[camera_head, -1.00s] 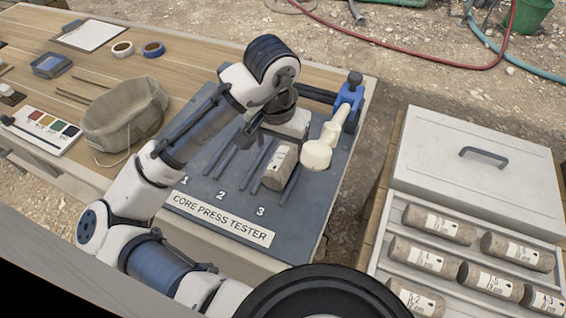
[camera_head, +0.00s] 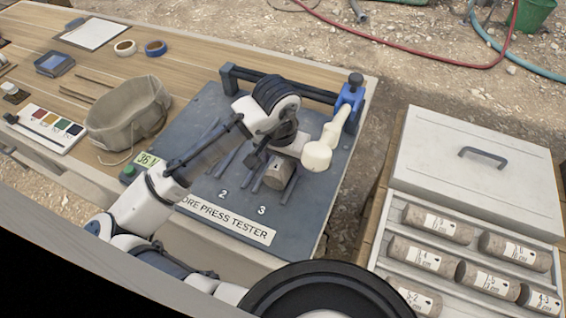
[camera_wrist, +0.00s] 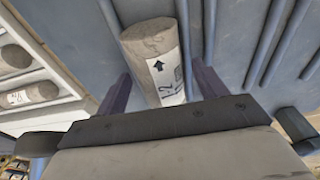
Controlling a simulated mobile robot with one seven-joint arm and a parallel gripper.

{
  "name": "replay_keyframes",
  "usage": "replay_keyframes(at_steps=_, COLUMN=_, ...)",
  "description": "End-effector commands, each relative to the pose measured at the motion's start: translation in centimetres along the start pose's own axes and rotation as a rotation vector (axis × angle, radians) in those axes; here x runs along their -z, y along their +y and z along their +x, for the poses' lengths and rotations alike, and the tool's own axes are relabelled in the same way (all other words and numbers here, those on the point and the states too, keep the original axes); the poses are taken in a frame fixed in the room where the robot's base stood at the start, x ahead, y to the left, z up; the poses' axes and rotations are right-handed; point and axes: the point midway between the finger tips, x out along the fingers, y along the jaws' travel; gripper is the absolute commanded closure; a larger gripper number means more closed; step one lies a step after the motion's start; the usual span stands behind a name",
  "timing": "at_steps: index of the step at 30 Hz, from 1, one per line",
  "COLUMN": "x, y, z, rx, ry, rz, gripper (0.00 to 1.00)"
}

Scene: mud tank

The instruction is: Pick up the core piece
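The core piece (camera_wrist: 150,45) is a short grey-brown cylinder with a white label carrying an arrow and "1-2". In the head view the core piece (camera_head: 277,174) lies on the dark press tester board (camera_head: 300,225), in the slot above the number 3, between raised rails. My gripper (camera_wrist: 160,85) is open in the wrist view, with one dark finger on each side of the core's near part and gaps visible between. In the head view my wrist is just above and left of the core, and the fingers are mostly hidden.
A blue and cream press lever (camera_head: 318,155) stands right of the core. A core box (camera_head: 385,240) with several labelled cores and a lid (camera_head: 480,165) lies to the right. A canvas bag (camera_head: 125,120) and colour chart (camera_head: 47,127) are on the left. Slot 2 looks empty.

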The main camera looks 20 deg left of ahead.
Motion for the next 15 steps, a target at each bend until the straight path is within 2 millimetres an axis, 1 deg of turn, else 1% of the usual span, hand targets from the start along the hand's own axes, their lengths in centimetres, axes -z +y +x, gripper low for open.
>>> replay_keyframes(at_steps=1, x=0.00, y=0.00, z=-0.01, rx=0.000, ry=0.000, rz=0.000, gripper=0.36)
replay_keyframes(at_steps=2, x=0.00, y=0.00, z=-0.01, rx=0.000, ry=0.000, rz=0.000, gripper=0.40)
replay_keyframes(at_steps=15, x=0.03, y=0.00, z=-0.11, rx=0.000, ry=0.001, rz=0.000, gripper=0.98)
